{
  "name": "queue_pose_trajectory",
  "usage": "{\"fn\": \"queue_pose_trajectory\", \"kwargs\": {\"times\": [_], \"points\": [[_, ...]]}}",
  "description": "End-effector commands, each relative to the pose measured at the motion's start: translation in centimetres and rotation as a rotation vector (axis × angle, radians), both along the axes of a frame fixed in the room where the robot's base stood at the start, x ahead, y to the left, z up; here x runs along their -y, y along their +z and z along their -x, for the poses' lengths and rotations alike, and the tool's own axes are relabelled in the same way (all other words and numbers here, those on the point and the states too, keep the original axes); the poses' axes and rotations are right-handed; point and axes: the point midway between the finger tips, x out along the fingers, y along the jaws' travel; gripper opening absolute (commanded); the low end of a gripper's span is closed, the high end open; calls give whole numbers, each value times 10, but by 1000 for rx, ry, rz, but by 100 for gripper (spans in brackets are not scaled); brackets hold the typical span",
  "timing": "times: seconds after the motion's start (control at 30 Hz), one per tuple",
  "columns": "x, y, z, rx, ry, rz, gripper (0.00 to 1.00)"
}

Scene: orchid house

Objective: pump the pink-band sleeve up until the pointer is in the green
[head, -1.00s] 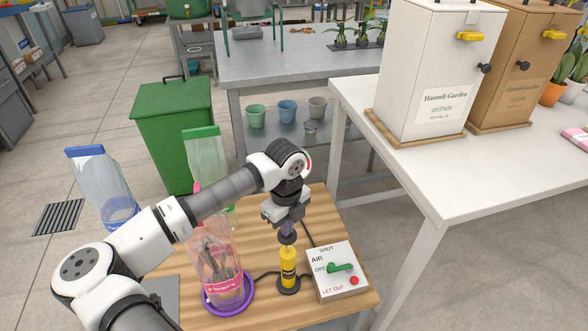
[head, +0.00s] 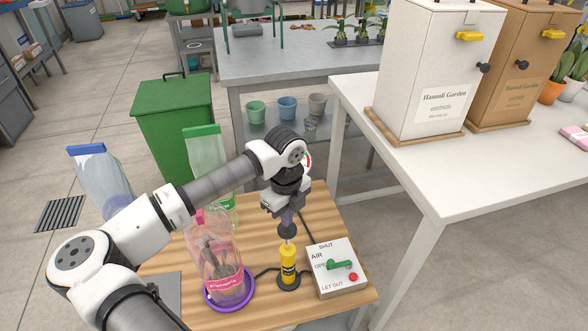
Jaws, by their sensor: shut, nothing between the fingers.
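The pink-band sleeve (head: 218,248), clear plastic with a plant inside, stands upright in a purple ring (head: 207,301) on the wooden table. The yellow hand pump (head: 288,262) stands to its right, its dark knob (head: 287,231) raised with a short piece of rod showing. My gripper (head: 287,218) is shut and empty, pointing down directly above the knob; whether it touches is unclear. The white AIR box (head: 334,280) has a green lever (head: 341,264) and a red button (head: 353,277).
A green-band sleeve (head: 205,152) and a blue-band sleeve (head: 100,180) stand behind my arm. A green bin (head: 172,110) is beyond the wooden table (head: 326,212). A white table (head: 480,150) with two cabinets is at right. Dark hoses run near the pump.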

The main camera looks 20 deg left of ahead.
Motion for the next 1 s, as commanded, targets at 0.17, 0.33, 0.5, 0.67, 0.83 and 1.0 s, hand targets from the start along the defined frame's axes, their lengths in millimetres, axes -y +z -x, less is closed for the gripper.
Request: {"fn": "queue_pose_trajectory", "kwargs": {"times": [0.17, 0.33, 0.5, 0.67, 0.83, 1.0], "points": [[0, -10, 0, 0, 0, 0, 0], [0, -20, 0, 0, 0, 0, 0], [0, -31, 0, -1, 0, 0, 0], [0, -41, 0, -2, 0, -1, 0], [0, -51, 0, -2, 0, 0, 0], [0, -61, 0, -2, 0, 0, 0]]}}
